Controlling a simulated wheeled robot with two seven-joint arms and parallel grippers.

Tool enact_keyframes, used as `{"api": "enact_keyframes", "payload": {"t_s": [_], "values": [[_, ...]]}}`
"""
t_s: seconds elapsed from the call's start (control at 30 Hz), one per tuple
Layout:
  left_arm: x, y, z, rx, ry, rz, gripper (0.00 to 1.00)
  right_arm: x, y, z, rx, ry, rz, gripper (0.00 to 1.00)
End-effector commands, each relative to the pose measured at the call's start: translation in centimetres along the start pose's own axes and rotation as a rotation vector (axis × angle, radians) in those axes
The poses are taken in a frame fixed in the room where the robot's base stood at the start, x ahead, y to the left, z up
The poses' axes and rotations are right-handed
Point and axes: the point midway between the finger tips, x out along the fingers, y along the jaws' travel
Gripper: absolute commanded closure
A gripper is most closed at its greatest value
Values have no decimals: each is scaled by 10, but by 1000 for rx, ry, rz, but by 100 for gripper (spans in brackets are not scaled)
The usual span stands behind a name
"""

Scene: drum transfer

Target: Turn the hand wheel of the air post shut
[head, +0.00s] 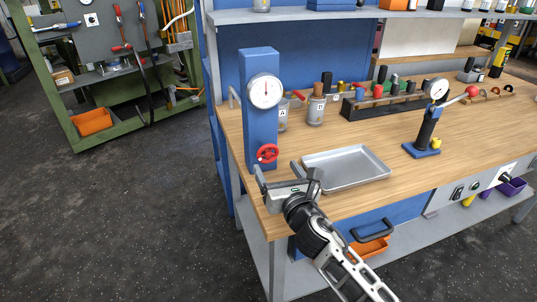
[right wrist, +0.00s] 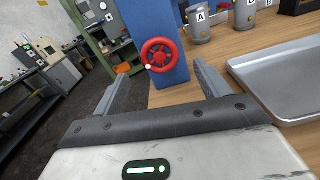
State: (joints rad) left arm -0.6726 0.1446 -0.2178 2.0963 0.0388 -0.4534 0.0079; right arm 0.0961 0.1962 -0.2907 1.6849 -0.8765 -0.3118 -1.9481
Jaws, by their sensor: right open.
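The air post (head: 262,125) is a tall blue box with a round white gauge (head: 265,91) near its top. It stands at the left end of the workbench. Its red hand wheel (head: 267,154) is low on the front face, and also shows in the right wrist view (right wrist: 162,55) with a white knob at its lower left rim. My right gripper (head: 277,169) is just in front of and below the wheel. In the right wrist view its two fingers (right wrist: 160,85) are spread wide and empty, with the wheel beyond the gap between them. My left gripper is not in view.
A metal tray (head: 345,168) lies on the bench right of my gripper. Cans A (head: 283,115) and B (head: 316,110) stand behind it. A blue-based press with a gauge (head: 425,130) stands further right. Dark floor lies left of the bench.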

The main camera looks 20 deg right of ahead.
Motion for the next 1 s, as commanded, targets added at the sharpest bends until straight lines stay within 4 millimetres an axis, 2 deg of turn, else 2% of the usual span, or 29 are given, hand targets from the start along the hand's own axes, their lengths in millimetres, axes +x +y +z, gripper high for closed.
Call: {"api": "enact_keyframes", "payload": {"t_s": [0.1,0.3,0.5,0.77,0.93,1.0], "values": [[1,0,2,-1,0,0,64,27,0,0,3,-1,-1,25],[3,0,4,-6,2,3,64,56,0,-1,2,0,-1,25],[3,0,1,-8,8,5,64,68,0,-1,3,1,0,25],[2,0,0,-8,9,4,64,69,0,0,2,1,0,25],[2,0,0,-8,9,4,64,69,0,0,2,1,0,70],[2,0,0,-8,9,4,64,69,0,-1,2,1,0,70]]}}
